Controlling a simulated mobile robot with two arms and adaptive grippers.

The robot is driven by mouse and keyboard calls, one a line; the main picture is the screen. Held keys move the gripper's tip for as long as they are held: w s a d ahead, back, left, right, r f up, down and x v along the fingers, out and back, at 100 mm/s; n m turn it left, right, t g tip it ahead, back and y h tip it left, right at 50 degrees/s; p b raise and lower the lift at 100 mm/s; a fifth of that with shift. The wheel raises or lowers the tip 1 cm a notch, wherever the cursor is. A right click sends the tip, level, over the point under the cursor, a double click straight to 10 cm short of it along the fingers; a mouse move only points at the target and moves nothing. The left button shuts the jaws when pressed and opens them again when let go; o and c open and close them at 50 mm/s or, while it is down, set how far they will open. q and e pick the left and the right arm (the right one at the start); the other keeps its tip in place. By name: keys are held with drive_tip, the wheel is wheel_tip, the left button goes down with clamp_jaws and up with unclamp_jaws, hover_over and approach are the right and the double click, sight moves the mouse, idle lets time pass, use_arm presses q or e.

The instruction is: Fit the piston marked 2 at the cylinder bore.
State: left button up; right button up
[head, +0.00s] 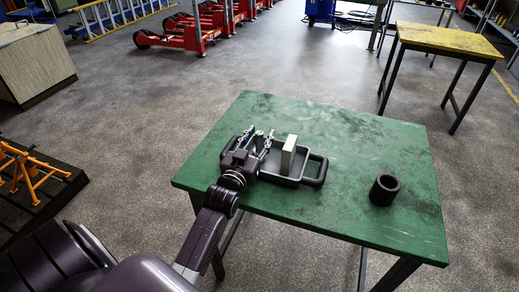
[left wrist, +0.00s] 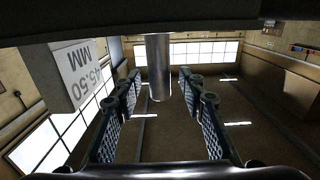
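My left gripper (head: 259,136) is low over the left part of the tray (head: 315,172) in the head view. In the left wrist view its two fingers (left wrist: 160,90) are open, one on each side of the metal cylinder, with gaps visible. A black hollow cylinder (head: 384,190), seemingly the bore, stands upright on the right of the green table. My right gripper is not in view.
A pale block (head: 289,155) stands upright in the tray; its label (left wrist: 82,70) reads 45.50 MM. The green table (head: 350,150) is clear between tray and black cylinder. A yellow-topped table (head: 450,40) stands behind, and red trolley jacks (head: 195,35) at the back.

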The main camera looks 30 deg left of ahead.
use_arm(q)
clamp_jaws()
idle(0.4)
drive_tip(key=shift+r, duration=0.25)
